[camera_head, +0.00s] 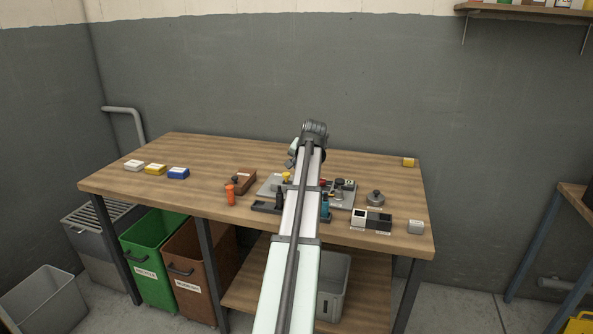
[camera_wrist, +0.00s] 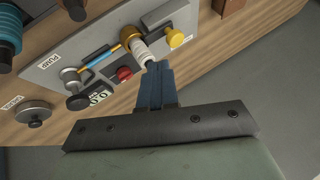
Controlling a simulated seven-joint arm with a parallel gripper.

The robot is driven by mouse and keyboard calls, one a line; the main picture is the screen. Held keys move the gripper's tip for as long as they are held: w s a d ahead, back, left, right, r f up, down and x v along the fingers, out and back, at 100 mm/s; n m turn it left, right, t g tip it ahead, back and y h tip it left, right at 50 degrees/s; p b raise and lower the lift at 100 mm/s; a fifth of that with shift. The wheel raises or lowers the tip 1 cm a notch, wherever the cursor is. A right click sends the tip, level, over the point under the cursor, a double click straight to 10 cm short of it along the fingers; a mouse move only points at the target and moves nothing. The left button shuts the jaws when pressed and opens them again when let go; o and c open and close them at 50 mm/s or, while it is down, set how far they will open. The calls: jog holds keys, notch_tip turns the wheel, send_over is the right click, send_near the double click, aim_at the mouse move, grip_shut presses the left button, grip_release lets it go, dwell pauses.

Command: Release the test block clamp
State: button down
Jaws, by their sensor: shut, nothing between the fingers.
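My gripper (camera_wrist: 158,68) is shut and empty, its dark blue fingertips together in the wrist view. They point toward a grey board (camera_wrist: 68,45) labelled PUMP. On that board a blue-and-orange rod (camera_wrist: 97,56) runs to a brass ring (camera_wrist: 131,33) and a pale ribbed cylinder (camera_wrist: 141,51). A yellow knob (camera_wrist: 176,39) lies right of the fingertips and a red knob (camera_wrist: 124,74) to their left. I cannot tell which part is the test block clamp. My arm covers part of the board in the head view.
The wooden workbench (camera_head: 215,158) carries white, yellow and blue boxes at its left. An orange bottle (camera_head: 230,194) and a brown block (camera_head: 240,181) stand left of my arm. A round grey weight (camera_head: 375,198) and dark boxes (camera_head: 378,221) stand right of it. The bench's back is mostly clear.

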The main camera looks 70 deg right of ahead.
aim_at(284, 173)
jog(key=x, duration=0.9)
jog(key=shift+w, duration=0.1)
jog(key=shift+w, duration=1.75)
jog(key=v, duration=1)
